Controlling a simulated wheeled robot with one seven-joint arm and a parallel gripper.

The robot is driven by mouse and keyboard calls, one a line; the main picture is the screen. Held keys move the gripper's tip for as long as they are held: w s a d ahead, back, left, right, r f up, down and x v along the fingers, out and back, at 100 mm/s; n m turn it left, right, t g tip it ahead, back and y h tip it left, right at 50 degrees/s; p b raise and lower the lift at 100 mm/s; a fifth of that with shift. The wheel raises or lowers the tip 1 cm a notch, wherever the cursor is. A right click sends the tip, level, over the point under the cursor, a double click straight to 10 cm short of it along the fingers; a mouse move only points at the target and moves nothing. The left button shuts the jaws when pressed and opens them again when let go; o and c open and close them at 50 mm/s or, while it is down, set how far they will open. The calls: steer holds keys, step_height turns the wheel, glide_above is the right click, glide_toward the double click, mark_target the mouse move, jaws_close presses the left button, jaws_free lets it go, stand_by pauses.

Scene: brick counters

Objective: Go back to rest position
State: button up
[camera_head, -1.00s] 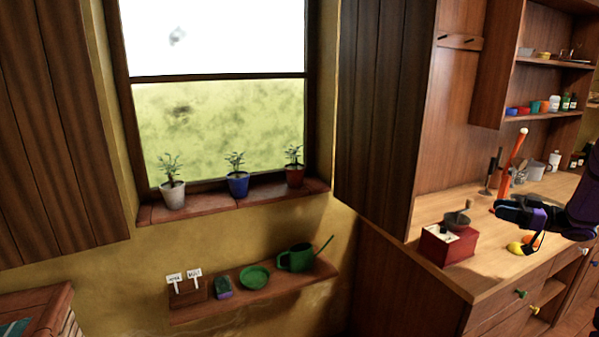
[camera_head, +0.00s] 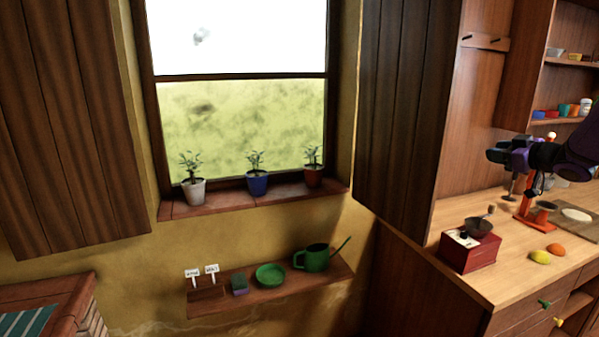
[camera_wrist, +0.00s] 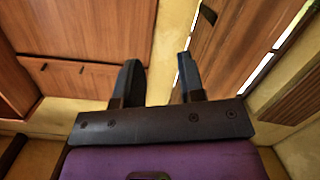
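My gripper (camera_wrist: 157,80) shows in the wrist view with its two dark fingers apart and nothing between them. In the head view my purple and black arm enters from the right edge, and my gripper (camera_head: 497,157) points left above the wooden counter (camera_head: 520,274). It is clear of the counter top. A red box-shaped grinder (camera_head: 470,251) with a dark bowl stands on the counter below and left of it. A yellow fruit (camera_head: 540,257) and an orange fruit (camera_head: 556,249) lie on the counter below it.
An orange-red stand (camera_head: 533,222) and a board with a pale round item (camera_head: 576,215) are on the counter. Shelves with small containers (camera_head: 563,110) are at upper right. A low shelf with a green watering can (camera_head: 316,258) and a windowsill with potted plants (camera_head: 257,183) are left.

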steer(key=s+a+r+m+g+h, duration=0.2)
steer(key=s+a+r+m+h, duration=0.5)
steer(key=s+a+r, duration=0.4)
steer(key=s+a+f+g, duration=0.2)
steer(key=s+a+f, duration=0.1)
steer(key=s, duration=0.7)
steer(key=s+a+f+g+y, duration=0.1)
steer(key=s+a+f+g, duration=0.2)
steer(key=s+a, duration=0.3)
steer(key=s+a+f+g, duration=0.3)
steer(key=s+a, duration=0.2)
steer(key=s, duration=0.9)
steer(key=shift+m+y, duration=0.4)
steer(key=shift+a+f, duration=0.1)
steer(key=shift+a, duration=0.05)
